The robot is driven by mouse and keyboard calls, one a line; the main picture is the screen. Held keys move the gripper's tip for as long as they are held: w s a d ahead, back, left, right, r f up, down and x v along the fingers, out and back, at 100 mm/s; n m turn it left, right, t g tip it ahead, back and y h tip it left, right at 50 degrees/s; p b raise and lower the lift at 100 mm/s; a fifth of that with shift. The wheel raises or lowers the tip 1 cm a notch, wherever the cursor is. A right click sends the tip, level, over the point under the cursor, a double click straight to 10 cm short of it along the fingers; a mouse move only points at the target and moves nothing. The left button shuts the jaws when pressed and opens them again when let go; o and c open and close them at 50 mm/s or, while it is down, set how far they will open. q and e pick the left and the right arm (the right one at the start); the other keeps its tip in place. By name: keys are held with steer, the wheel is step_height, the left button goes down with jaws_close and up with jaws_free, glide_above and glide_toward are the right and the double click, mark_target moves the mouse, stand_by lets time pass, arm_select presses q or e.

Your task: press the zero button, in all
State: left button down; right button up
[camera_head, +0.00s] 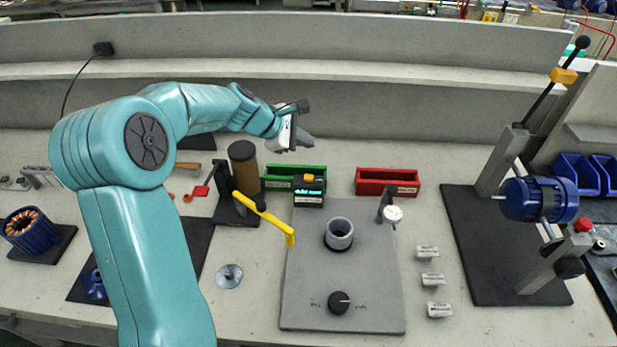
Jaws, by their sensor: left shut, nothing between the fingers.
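A small black readout box (309,200) with lit green digits stands at the back edge of a grey plate. A small orange part, possibly the zero button (309,178), sits on its top; no label is legible. My left arm comes in from the left. Its gripper (303,141) is shut and empty, held above and behind the readout box, apart from it. My right gripper is out of view.
The grey plate (365,270) carries a grey ring (339,233), a black knob (339,303) and a dial gauge (393,214). A yellow lever (265,215) reaches over its left edge. Green (280,171) and red (387,175) bins stand behind. A press (510,160) stands right.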

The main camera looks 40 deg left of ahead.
mark_target(306, 178)
arm_select(q)
steer(key=f+b, duration=0.2)
steer(key=f, duration=0.1)
steer(key=f+b, duration=0.2)
steer(key=b, duration=0.1)
steer(key=f+b, duration=0.2)
steer(key=f, duration=0.1)
steer(key=shift+w+d+f+b, duration=0.15)
steer(key=shift+w+f+b, duration=0.15)
steer(key=shift+b, duration=0.1)
steer(key=shift+s+f, duration=0.15)
stand_by(1.4)
steer(key=shift+f+b, duration=0.45)
